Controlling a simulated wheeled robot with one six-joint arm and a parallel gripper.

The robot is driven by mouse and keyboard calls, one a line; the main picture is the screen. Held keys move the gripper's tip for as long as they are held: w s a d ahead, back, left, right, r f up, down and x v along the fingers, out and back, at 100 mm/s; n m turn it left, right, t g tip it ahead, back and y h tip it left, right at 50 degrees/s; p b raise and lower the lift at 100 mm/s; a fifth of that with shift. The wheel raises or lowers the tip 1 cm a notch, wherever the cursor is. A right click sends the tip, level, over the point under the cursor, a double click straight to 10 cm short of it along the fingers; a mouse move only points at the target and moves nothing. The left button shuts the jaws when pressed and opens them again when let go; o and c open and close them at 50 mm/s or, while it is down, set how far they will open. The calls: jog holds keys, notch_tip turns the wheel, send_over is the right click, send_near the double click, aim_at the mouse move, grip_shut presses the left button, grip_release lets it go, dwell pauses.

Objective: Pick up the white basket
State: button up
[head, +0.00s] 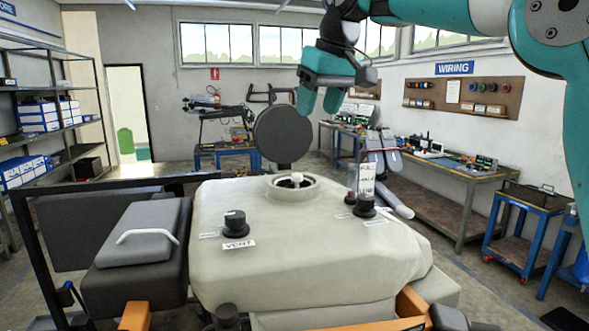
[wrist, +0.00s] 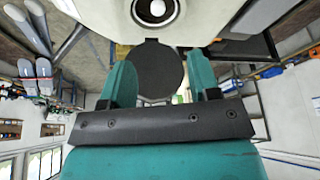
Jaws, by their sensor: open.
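The white basket (head: 296,178) sits inside the round fill opening (head: 275,192) on top of the pale tank, with only a small white part showing. In the wrist view, a white round part of the basket (wrist: 157,8) shows inside the ring at the top edge, partly cut off. My gripper (head: 320,102) is open and empty, above and apart from the opening. Its two teal fingers also show in the wrist view (wrist: 161,75). The dark round lid (head: 283,136) stands upright, open behind the opening; the wrist view shows it between the fingers (wrist: 155,72).
The tank top (head: 290,240) carries a black vent cap (head: 235,223) at left and a black cap with an upright tag (head: 366,195) at right. A dark case with a pale handle (head: 145,237) is left of the tank. Workbenches and shelves stand farther back.

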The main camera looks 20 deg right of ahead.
send_over(296, 174)
jog(key=s+d, duration=0.1)
jog(key=s, duration=0.1)
notch_tip(296, 174, down, 10)
jog(key=p+x, duration=0.3)
jog(key=x, duration=0.1)
jog(key=shift+a+f, duration=0.1)
jog(key=shift+a, duration=0.05)
jog(key=shift+w+f+p, duration=0.25)
jog(key=shift+f+p, duration=0.05)
jog(key=shift+f, duration=0.15)
jog(key=shift+c, duration=0.5)
jog(key=c, duration=0.9)
